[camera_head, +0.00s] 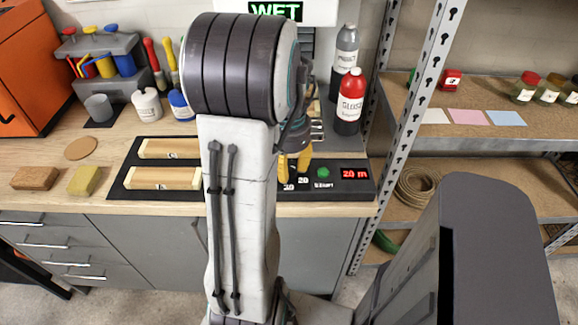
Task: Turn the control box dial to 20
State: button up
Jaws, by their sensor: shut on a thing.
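The control box (352,188) is a dark box at the bench's front edge, right of my arm. Its red display (354,174) appears to read "20 m", and a green start button (323,172) sits left of it. White number marks, "20" among them, show just below my gripper. My gripper (294,166) has yellow fingers and points down at the left part of the box, shut on the dial. The dial itself is hidden by the fingers and my arm, so its pointer cannot be seen.
A red bottle (350,103) and a grey bottle (346,50) stand behind the box. A metal shelf post (405,130) rises to its right. A green "WET" sign (275,10) hangs behind.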

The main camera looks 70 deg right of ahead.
aim_at(289, 165)
jog(key=shift+a+f, duration=0.1)
dwell(0.3)
jog(key=o, duration=1.2)
jog(key=shift+r, duration=0.2)
notch_tip(289, 165, up, 12)
jog(key=shift+f, duration=0.15)
dwell(0.4)
